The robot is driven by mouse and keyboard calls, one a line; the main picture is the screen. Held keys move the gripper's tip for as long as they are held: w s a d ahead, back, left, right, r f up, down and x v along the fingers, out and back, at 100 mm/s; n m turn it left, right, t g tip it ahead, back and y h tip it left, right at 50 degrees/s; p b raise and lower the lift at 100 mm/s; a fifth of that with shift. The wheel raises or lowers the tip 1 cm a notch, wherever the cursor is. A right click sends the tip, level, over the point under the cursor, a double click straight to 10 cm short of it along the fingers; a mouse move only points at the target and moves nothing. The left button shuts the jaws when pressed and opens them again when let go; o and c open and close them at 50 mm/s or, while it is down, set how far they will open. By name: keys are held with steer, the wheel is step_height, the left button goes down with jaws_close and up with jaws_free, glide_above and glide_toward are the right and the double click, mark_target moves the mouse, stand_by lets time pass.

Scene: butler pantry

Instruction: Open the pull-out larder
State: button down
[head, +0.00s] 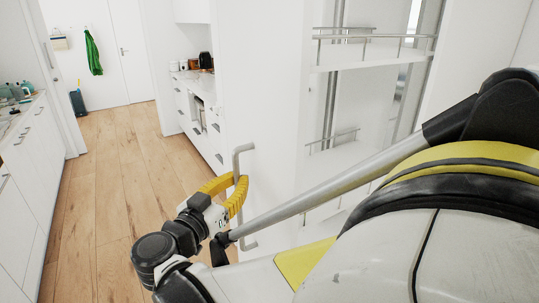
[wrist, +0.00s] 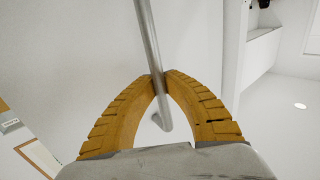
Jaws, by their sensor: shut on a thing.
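The pull-out larder stands open, with its tall white front panel (head: 268,100) drawn out and its white railed shelves (head: 370,55) showing behind it. A grey metal bar handle (head: 237,160) runs upright on the panel. My gripper (head: 240,183) has its yellow fingers closed around the handle. In the wrist view, my gripper (wrist: 158,77) has its fingertips meeting at the handle (wrist: 148,40), whose lower bend shows between the fingers. My arm hides part of the lower shelves in the head view.
A wooden floor (head: 115,190) lies clear to the left of the panel. White cabinets (head: 30,170) line the far left side. A counter with drawers (head: 195,115) stands beyond the panel. A green cloth (head: 93,53) hangs at the back.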

steer(key=c, duration=1.4)
jaws_free()
steer(key=v, duration=1.2)
steer(key=shift+w+a, duration=0.1)
